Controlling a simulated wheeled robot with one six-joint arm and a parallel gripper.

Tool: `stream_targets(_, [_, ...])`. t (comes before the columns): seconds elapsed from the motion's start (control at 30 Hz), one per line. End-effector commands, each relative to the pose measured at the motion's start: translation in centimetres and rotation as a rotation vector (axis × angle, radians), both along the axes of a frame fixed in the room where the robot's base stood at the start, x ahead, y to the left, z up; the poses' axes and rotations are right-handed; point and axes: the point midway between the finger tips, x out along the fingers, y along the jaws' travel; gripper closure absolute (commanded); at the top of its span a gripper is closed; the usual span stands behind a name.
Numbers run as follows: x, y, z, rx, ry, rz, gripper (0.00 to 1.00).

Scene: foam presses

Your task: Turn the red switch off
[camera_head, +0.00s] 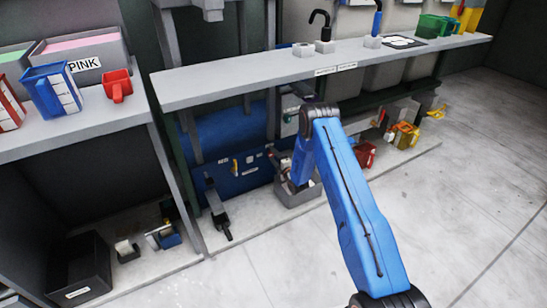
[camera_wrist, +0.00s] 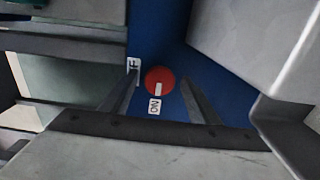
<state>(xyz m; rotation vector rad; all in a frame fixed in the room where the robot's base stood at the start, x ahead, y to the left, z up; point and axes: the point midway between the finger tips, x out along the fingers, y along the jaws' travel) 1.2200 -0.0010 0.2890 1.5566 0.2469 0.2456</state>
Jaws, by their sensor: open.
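The red switch (camera_wrist: 158,77) is a round knob on a blue panel (camera_wrist: 172,48) in the wrist view. A white mark on its lower edge points toward the white ON label (camera_wrist: 154,105). Another white label (camera_wrist: 134,66), at the upper left of the knob, is partly covered by a finger; only its end letters show. My gripper (camera_wrist: 160,80) is open, with one finger on each side of the knob. I cannot tell whether the fingers touch it. In the head view I cannot make out the switch, and my blue arm hides part of that area.
A grey block (camera_wrist: 238,45) stands close on the right in the wrist view. In the head view, a long grey shelf (camera_head: 215,88) runs above the blue panel (camera_head: 240,178). A grey bin (camera_head: 298,194) and a red container (camera_head: 365,154) stand low nearby. The floor at right is clear.

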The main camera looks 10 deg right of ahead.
Motion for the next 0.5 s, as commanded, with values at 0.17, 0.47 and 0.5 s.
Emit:
stream_targets(0.17, [0.01,0.01,0.01,0.000,0.000,0.000,0.45])
stream_targets(0.47, [0.00,0.01,0.02,0.000,0.000,0.000,0.85])
stream_targets(0.5, [-0.01,0.01,0.01,0.001,0.000,0.000,0.85])
